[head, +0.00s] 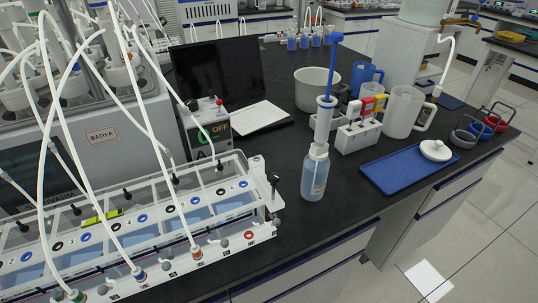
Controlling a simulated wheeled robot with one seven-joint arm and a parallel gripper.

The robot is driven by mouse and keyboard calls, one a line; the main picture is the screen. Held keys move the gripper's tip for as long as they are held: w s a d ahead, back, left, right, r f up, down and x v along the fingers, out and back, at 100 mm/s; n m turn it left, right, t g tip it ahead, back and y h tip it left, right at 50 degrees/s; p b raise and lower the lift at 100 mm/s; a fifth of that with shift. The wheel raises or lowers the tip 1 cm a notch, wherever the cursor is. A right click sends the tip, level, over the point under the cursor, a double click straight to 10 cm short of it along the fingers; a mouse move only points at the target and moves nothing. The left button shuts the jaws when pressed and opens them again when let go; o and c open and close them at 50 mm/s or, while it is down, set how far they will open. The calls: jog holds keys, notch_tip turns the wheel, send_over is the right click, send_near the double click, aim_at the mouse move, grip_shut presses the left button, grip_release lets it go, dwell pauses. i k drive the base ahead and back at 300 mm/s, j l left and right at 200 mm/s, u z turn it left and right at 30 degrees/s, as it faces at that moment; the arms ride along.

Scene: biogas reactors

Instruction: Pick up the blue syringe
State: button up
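A large syringe with a blue plunger and handle (332,64) and a pale barrel (324,120) stands upright, slightly tilted, near the bench's middle. Its lower end meets the neck of a clear bottle (314,176) holding bluish liquid. I cannot tell for certain whether the tip is inside the bottle or behind its neck. My gripper is not in view, and nothing is seen touching the syringe.
A white rack (357,136) with red and yellow items, a grey pot (318,90), a blue mug (366,76) and a clear jug (403,111) stand close behind and right. A blue tray (385,172) lies right. The tubed reactor bath (130,235) fills the left. Bench front is clear.

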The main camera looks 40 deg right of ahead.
aim_at(325, 110)
jog(key=z, duration=0.4)
jog(key=j+z, duration=0.15)
jog(key=z, duration=0.65)
jog(key=j+z, duration=0.1)
jog(key=z, duration=0.75)
jog(key=k+j+z, duration=0.15)
jog(key=k+j, duration=0.4)
